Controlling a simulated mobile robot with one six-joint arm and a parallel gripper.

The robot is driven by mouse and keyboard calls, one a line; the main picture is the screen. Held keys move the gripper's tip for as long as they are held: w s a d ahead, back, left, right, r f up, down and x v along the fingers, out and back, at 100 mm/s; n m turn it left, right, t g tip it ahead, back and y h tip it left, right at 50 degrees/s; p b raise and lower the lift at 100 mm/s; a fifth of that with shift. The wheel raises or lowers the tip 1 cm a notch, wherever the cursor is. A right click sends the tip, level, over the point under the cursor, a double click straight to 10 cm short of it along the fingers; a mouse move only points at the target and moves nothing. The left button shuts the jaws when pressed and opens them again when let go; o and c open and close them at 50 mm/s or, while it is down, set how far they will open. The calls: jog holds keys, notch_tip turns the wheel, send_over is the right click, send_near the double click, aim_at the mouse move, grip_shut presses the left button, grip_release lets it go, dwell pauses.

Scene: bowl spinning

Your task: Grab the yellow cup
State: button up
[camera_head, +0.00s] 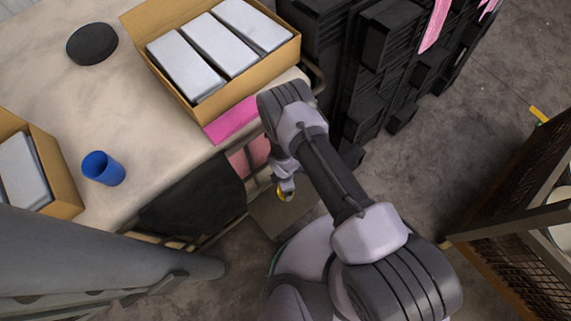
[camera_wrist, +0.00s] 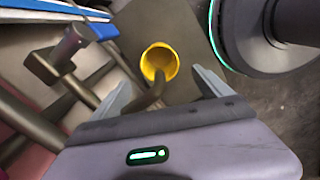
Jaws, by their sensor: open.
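The yellow cup (camera_wrist: 153,59) shows in the wrist view with its open mouth toward the camera, over a dark flat panel (camera_wrist: 136,22). My gripper (camera_wrist: 161,88) is open and empty, with one finger to the lower left of the cup and the other to its right. The rest is hidden there.
A light table (camera_head: 155,150) holds a blue cup (camera_head: 103,168), a black disc (camera_head: 92,43) and a cardboard box (camera_head: 167,78) of white blocks. Metal rails (camera_wrist: 32,130) lie close left of my gripper. Black crates (camera_head: 380,45) stand behind my arm.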

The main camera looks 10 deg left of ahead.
jog(key=f+b, duration=0.1)
jog(key=f, duration=0.1)
jog(key=f+b, duration=0.1)
jog(key=f, duration=0.2)
jog(key=f+b, duration=0.2)
jog(key=f, duration=0.1)
jog(key=shift+w+d+f, duration=0.1)
jog(key=shift+d+f, duration=0.15)
jog(key=shift+d, duration=0.1)
jog(key=shift+r, duration=0.1)
jog(key=shift+c, duration=0.9)
jog(key=c, duration=1.5)
jog(key=shift+o, duration=0.2)
jog(key=s+d+r+p, duration=0.2)
jog(key=s+d+p, duration=0.2)
jog(key=s, duration=0.3)
jog(key=s+d+r+p, duration=0.3)
jog(key=s+d+p, duration=0.1)
jog(key=s, duration=0.2)
jog(key=shift+s, duration=0.4)
dwell(0.4)
